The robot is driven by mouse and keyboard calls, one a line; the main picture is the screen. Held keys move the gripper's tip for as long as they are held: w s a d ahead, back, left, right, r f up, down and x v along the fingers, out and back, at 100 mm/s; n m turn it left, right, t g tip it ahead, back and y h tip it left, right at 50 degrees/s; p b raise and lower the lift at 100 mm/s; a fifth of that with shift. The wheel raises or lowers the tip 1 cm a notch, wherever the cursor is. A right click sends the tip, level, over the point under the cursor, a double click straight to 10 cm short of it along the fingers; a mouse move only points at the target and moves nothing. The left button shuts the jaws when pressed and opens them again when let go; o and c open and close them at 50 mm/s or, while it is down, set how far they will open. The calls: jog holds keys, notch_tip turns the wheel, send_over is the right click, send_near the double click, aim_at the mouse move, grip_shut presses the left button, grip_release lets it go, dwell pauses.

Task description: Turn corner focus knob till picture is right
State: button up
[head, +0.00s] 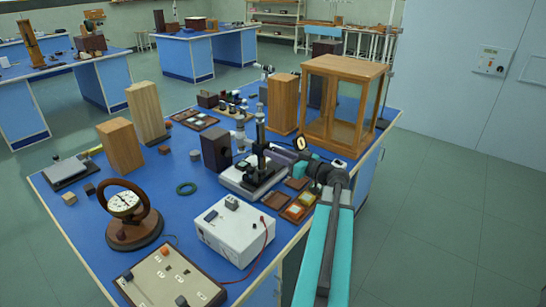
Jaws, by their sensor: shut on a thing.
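A dark upright instrument (261,135) with a column stands on a pale grey base (240,178) near the right side of the blue bench. My gripper (283,160) reaches in from the right, low beside this instrument. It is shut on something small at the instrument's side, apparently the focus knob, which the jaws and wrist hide. A small round dark-rimmed disc with a bright face (300,144) stands just behind my gripper. I cannot make out any picture on it.
A wood-framed glass case (343,105) and a wooden block (283,104) stand behind my gripper. Small framed slides (298,208) lie close below my wrist. A white power box (235,228) with a red lead and a round dial meter (125,204) stand nearer. Floor at right is clear.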

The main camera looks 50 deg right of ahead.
jog(key=shift+f+m+b, duration=0.1)
jog(key=shift+m+b, duration=2.25)
jog(key=shift+m, duration=2.75)
jog(key=o, duration=1.1)
jog(key=shift+c, duration=0.2)
jog(key=shift+s, duration=0.2)
